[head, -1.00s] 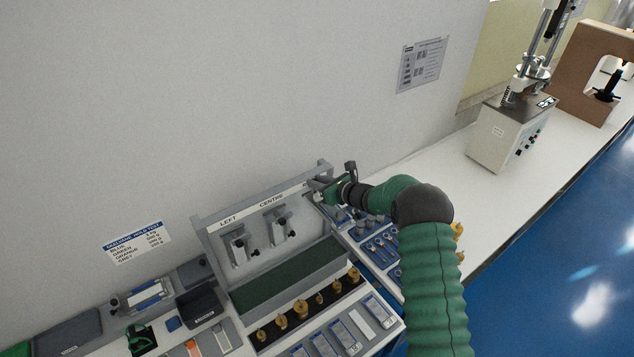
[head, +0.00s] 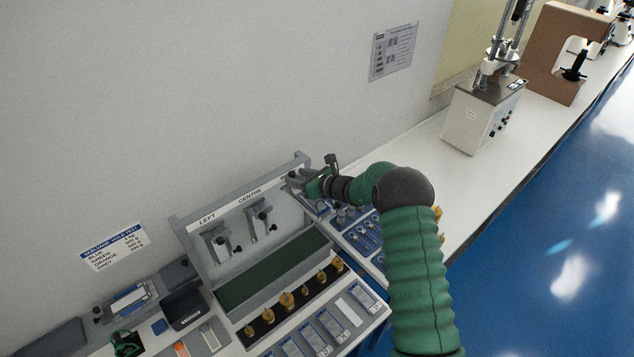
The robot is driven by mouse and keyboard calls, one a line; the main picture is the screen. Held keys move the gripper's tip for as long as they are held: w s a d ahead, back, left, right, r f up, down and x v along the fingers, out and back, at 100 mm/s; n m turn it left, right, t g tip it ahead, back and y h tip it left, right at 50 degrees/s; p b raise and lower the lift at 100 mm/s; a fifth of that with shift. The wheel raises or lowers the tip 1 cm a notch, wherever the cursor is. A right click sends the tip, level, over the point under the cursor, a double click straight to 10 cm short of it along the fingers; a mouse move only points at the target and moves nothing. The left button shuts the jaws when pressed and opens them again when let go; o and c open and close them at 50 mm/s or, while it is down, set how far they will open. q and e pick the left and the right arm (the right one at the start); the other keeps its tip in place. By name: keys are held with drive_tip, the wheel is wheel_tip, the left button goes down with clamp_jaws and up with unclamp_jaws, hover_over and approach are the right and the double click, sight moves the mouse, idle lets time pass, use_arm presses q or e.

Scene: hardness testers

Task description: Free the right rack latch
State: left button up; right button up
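The rack (head: 188,232) is a grey frame against the wall, with a label strip reading LEFT and CENTRE; the right label is mostly covered. The left latch (head: 217,243) and the centre latch (head: 262,222) show on its back panel. The right latch is hidden behind my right gripper (head: 298,183), which is at the rack's right end. Its fingers are small and partly hidden, so I cannot tell whether they are open or shut or touch the latch. My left gripper is not clearly in view; a green and black piece shows at the lower left edge.
Several brass weights (head: 287,301) stand in a row before the rack's green pad (head: 270,272). A blue tray of tools (head: 362,232) lies under my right arm. A white tester (head: 482,113) stands further right, with clear bench (head: 410,157) before it.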

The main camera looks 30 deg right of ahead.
drive_tip(key=shift+v, duration=1.95)
drive_tip(key=shift+a+r+v, duration=0.1)
drive_tip(key=shift+a+v, duration=0.05)
drive_tip(key=shift+v, duration=0.7)
drive_tip(key=shift+a+r+v, duration=0.1)
drive_tip(key=shift+a+v, duration=0.05)
drive_tip(key=shift+v, duration=0.65)
drive_tip(key=a+p+v, duration=0.1)
drive_tip(key=v, duration=1)
drive_tip(key=shift+s+p, duration=0.25)
drive_tip(key=shift+p, duration=0.1)
drive_tip(key=shift+d, duration=0.1)
drive_tip(key=shift+b, duration=0.3)
